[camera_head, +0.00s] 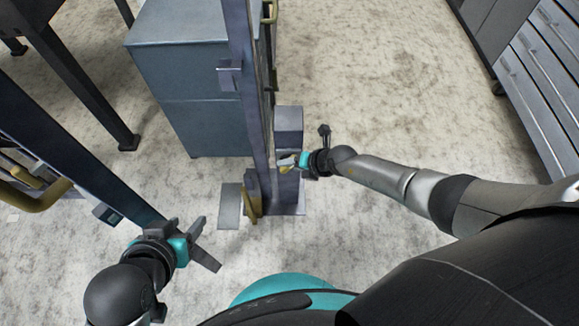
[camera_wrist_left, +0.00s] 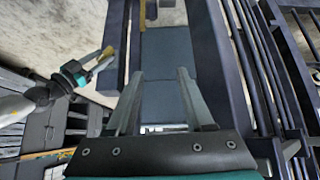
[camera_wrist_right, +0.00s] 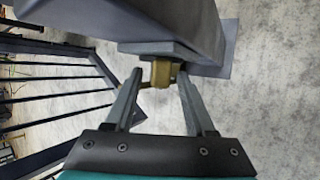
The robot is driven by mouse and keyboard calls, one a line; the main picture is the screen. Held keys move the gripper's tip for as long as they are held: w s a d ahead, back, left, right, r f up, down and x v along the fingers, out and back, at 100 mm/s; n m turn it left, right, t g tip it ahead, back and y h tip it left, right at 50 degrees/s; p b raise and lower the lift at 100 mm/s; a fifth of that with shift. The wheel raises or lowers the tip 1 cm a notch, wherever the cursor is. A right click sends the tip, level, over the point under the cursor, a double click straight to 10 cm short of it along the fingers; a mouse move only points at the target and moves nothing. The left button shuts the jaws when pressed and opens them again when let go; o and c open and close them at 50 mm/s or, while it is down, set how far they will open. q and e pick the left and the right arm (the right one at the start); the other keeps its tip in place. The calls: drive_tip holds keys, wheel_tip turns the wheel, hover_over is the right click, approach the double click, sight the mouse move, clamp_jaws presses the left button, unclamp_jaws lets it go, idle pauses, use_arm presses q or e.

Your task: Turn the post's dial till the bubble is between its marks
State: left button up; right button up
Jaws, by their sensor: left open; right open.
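The grey post (camera_head: 288,120) stands on a floor plate beside the gate upright, low in the middle of the head view. A small brass part, perhaps the dial (camera_wrist_right: 160,72), sticks out from the post's grey face in the right wrist view. My right gripper (camera_head: 284,163) is open at the post. In its wrist view, its fingers (camera_wrist_right: 158,90) lie either side of the brass part, with gaps showing. I cannot tell how deep it sits between them. My left gripper (camera_head: 210,243) is open and empty above the floor. I cannot make out a bubble or marks.
A tall blue-grey gate upright (camera_head: 252,90) rises beside the post. A blue-grey cabinet (camera_head: 180,85) stands behind it. Dark gate bars (camera_head: 75,150) slope across the left. Drawers (camera_head: 545,75) stand at the far right. The floor (camera_head: 400,80) between post and drawers is clear.

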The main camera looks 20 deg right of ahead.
drive_tip(key=shift+w+a+f+b, duration=0.25)
drive_tip(key=shift+f+b, duration=0.1)
drive_tip(key=shift+f, duration=0.1)
use_arm(q)
drive_tip(key=shift+w+d+t+h, duration=0.35)
drive_tip(key=shift+w+d+t, duration=0.2)
drive_tip(key=shift+d, duration=0.2)
drive_tip(key=shift+w+d+t+h, duration=0.4)
drive_tip(key=shift+d+t, duration=0.25)
drive_tip(key=shift+d, duration=0.1)
use_arm(e)
drive_tip(key=shift+w+f, duration=0.15)
drive_tip(key=shift+c, duration=0.2)
use_arm(q)
drive_tip(key=shift+r, duration=0.1)
use_arm(e)
clamp_jaws()
